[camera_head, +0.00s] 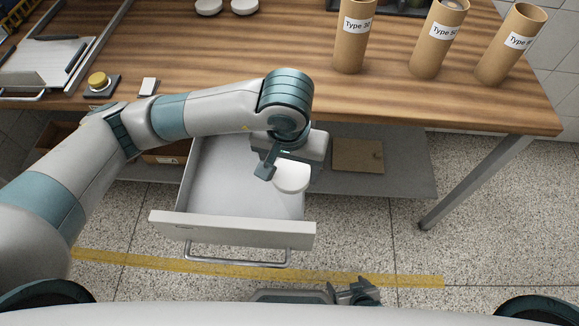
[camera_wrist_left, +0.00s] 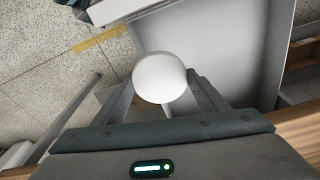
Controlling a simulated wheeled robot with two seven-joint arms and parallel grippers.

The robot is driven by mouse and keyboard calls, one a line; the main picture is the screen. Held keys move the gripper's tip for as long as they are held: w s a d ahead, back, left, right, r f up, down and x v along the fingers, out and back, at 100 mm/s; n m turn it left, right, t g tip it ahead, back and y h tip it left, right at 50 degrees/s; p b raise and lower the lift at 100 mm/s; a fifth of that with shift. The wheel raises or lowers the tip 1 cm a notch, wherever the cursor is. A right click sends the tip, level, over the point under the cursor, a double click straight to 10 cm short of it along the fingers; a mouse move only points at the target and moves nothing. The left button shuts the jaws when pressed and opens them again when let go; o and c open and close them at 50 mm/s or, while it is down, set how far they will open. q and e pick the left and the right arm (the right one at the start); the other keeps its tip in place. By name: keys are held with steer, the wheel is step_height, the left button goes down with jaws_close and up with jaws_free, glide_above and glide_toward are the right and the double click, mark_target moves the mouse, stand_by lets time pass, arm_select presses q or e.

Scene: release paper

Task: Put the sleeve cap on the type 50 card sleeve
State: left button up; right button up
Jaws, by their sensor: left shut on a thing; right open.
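A round white sleeve cap (camera_head: 292,177) is held by my left gripper (camera_head: 275,170) above the open drawer. In the left wrist view the cap (camera_wrist_left: 160,78) sits between the two fingers. Three brown cardboard sleeves stand at the back right of the table. The left sleeve (camera_head: 353,48) reads about "Type 30". The middle sleeve (camera_head: 427,50) seems to read "Type 50". The right sleeve's (camera_head: 497,60) label is only partly legible. The middle and right sleeves look open at the top. My right gripper (camera_head: 356,290) is open and empty at the bottom, low in front of the table.
The open drawer (camera_head: 232,232) juts out below the table edge and looks empty inside. Two white caps (camera_head: 209,6) lie at the table's back. The middle of the wooden table (camera_head: 300,50) is clear.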

arm_select(q)
steer(key=shift+w+a, duration=0.2)
steer(key=shift+a, duration=0.25)
steer(key=w+a+r+n, duration=0.1)
steer(key=a+r, duration=0.2)
steer(key=a, duration=0.6)
steer(key=w+a+r+n, duration=0.1)
steer(key=a+r, duration=0.2)
steer(key=a, duration=0.6)
steer(key=shift+w+a+n, duration=0.2)
steer(key=shift+a+n, duration=0.05)
steer(key=shift+n, duration=0.05)
